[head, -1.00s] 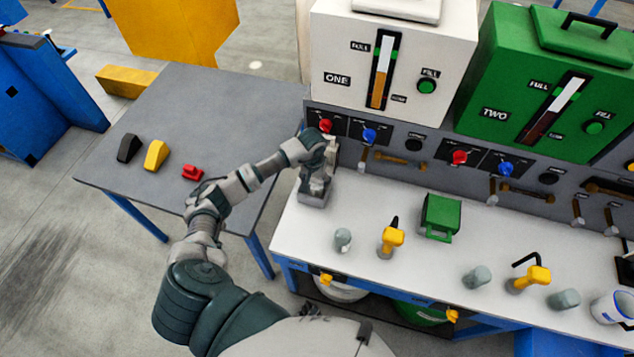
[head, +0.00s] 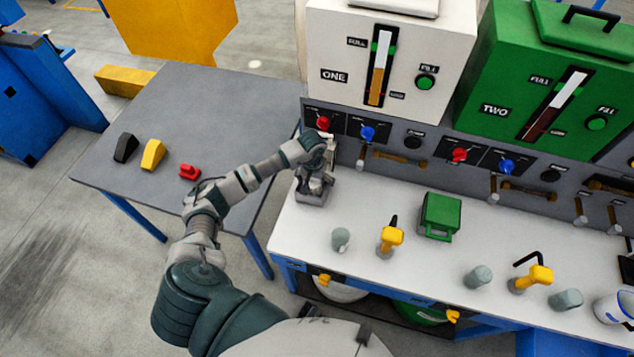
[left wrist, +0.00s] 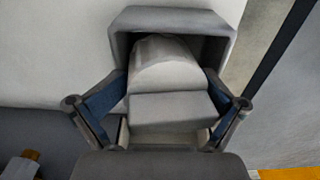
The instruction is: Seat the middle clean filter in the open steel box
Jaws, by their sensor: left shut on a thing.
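An open grey steel box (head: 312,196) stands at the left end of the white bench. Its open mouth and rim (left wrist: 172,18) fill the upper middle of the left wrist view. My left gripper (head: 316,170) is at this box, with the arm reaching in from the left. In the left wrist view its two blue-padded fingers close on a pale grey block with a rounded far end (left wrist: 168,108), seemingly the filter. The rounded end is inside the box mouth; the near part is between the fingers. How deep it sits is hidden. My right gripper is not in view.
Several grey rounded pieces, one at the left (head: 341,239), stand on the bench with yellow-handled taps (head: 391,238) and a green box (head: 440,216). A panel with red and blue knobs (head: 367,133) rises behind. The grey side table (head: 200,110) is mostly clear.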

